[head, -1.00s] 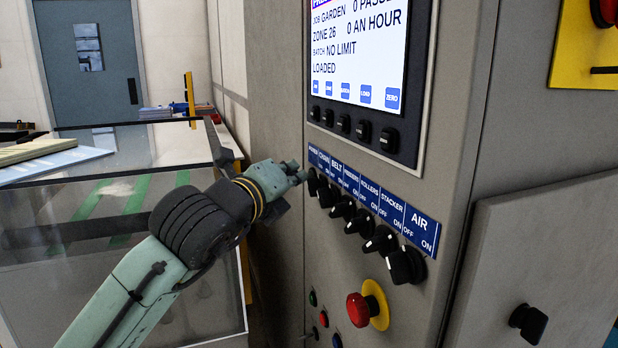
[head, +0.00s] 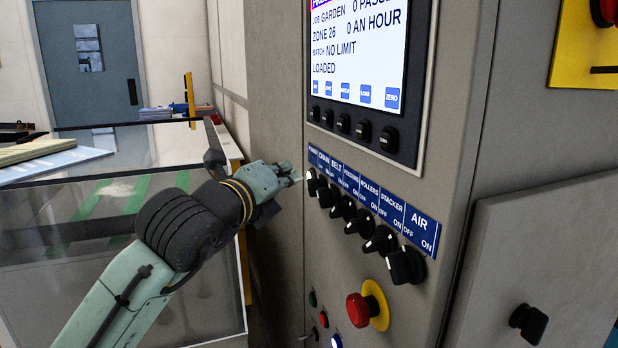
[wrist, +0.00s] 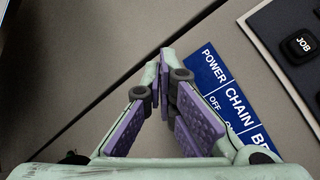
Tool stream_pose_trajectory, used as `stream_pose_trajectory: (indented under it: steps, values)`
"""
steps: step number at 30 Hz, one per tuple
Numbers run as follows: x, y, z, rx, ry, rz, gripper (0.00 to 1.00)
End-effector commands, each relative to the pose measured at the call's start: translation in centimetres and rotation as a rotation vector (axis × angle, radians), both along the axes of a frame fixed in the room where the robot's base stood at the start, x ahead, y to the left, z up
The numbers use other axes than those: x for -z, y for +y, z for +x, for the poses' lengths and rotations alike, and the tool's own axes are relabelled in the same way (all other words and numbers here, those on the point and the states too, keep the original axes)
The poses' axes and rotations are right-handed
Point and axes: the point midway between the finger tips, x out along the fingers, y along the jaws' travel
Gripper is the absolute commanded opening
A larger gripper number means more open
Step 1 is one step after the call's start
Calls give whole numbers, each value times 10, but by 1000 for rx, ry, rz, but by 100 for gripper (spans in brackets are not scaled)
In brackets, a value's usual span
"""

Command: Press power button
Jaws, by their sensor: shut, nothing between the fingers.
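The leftmost black knob (head: 311,181) in the row on the grey cabinet sits under the label that reads POWER in the wrist view (wrist: 212,72). My gripper (head: 298,177) is shut and empty, its tips just left of this knob in the head view. I cannot tell whether they touch it. In the wrist view the finger tips (wrist: 164,62) meet left of the POWER label, and no knob shows there; the fingers cover part of the panel. A round button (head: 336,341) at the bottom glows blue-white.
More black knobs (head: 380,240) run down to the right, close together. A red mushroom button (head: 358,309) on a yellow ring sticks out below. The screen (head: 360,50) is lit above. A clear-walled guard (head: 120,250) stands left, behind my arm.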

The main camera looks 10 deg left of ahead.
Motion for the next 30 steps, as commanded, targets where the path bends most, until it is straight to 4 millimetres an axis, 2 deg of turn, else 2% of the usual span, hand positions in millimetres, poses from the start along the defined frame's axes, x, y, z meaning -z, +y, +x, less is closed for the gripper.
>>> stream_pose_trajectory:
  steps: [7,21,30]
  values:
    - [0,3,-2,-1,0,-1,0]
    - [0,39,-26,-2,0,-1,0]
    - [0,42,-28,-1,1,0,0]
